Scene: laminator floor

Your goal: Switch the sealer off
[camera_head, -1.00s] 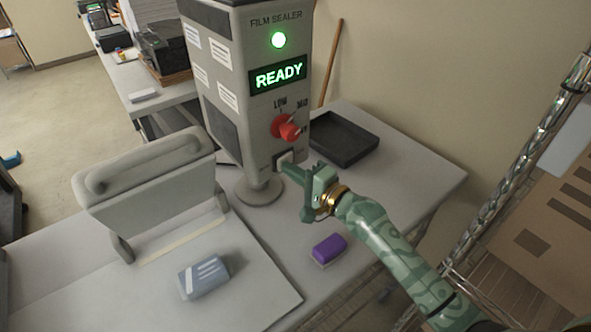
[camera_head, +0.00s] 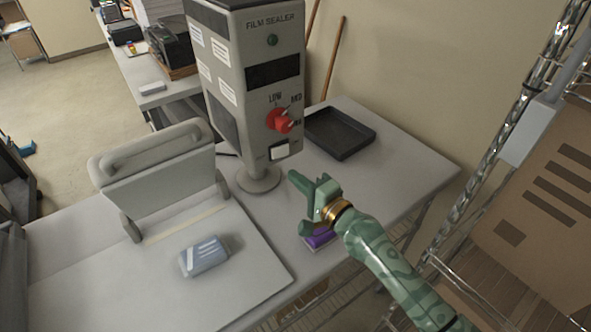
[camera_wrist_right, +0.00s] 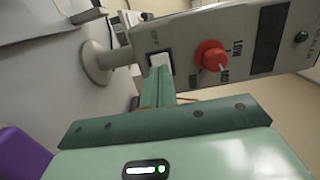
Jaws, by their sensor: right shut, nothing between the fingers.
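The film sealer (camera_head: 225,100) is a tall grey box on a round foot. Its display (camera_head: 272,71) is dark and its round lamp (camera_head: 272,40) is unlit. The red knob (camera_head: 278,120) sits below, beside LOW and MID marks. The white rocker switch (camera_head: 279,152) near the bottom is in plain view; it also shows in the right wrist view (camera_wrist_right: 160,60). My right gripper (camera_head: 293,176), green, is shut and empty, below and a little right of the switch, apart from it in the head view. My left gripper is out of view.
A purple block (camera_head: 318,241) is partly hidden under my right gripper. A chrome rack (camera_head: 500,130) stands at right.

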